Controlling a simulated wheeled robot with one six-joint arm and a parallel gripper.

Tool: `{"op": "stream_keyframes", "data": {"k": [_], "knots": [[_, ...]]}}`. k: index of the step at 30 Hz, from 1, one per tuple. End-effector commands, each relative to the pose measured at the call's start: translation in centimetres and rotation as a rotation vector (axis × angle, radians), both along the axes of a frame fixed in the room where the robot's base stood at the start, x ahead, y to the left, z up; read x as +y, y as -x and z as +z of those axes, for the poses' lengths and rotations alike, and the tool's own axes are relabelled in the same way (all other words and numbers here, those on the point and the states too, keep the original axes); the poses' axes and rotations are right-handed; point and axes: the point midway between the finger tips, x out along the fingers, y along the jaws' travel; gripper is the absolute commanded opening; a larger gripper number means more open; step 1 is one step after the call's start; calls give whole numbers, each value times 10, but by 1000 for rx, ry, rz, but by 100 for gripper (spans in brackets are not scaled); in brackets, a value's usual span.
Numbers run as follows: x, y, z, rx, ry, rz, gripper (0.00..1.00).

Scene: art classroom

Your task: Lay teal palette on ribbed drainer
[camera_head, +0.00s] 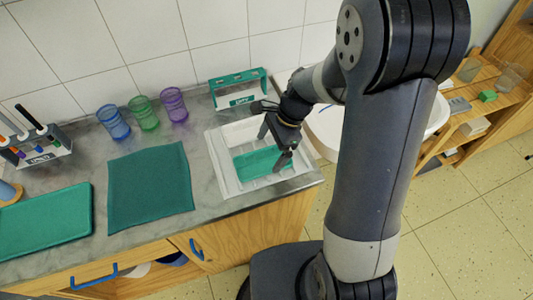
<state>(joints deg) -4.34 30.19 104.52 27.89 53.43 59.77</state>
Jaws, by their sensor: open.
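The teal palette (254,165) lies in the white ribbed drainer (226,176) at the right end of the counter. It looks flat, with its top right part hidden behind my gripper. My gripper (274,150) is open just above the palette, with its fingers pointing down. I cannot tell whether a fingertip touches the palette. White ribs of the drainer show beside the palette.
A dark teal cloth (150,187) and a green tray (46,223) lie on the counter to the left. Blue (113,122), green (144,114) and purple (173,104) cups stand behind. A teal-and-white rack (238,89) stands behind the drainer.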

Motion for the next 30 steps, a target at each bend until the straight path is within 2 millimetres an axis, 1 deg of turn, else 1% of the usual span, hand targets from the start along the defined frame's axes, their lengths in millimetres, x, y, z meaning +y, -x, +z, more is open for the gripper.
{"op": "stream_keyframes", "data": {"k": [1, 6, 9, 12, 18, 30], "knots": [[-5, -3, 13, -7, -1, -2, 96], [-19, -6, 46, -5, 1, -2, 96], [-24, -8, 61, -4, 0, -1, 96], [-28, -9, 70, -2, -1, 0, 96], [-31, -9, 77, 1, 0, 0, 96], [-31, -9, 77, 1, 0, 0, 96]]}}
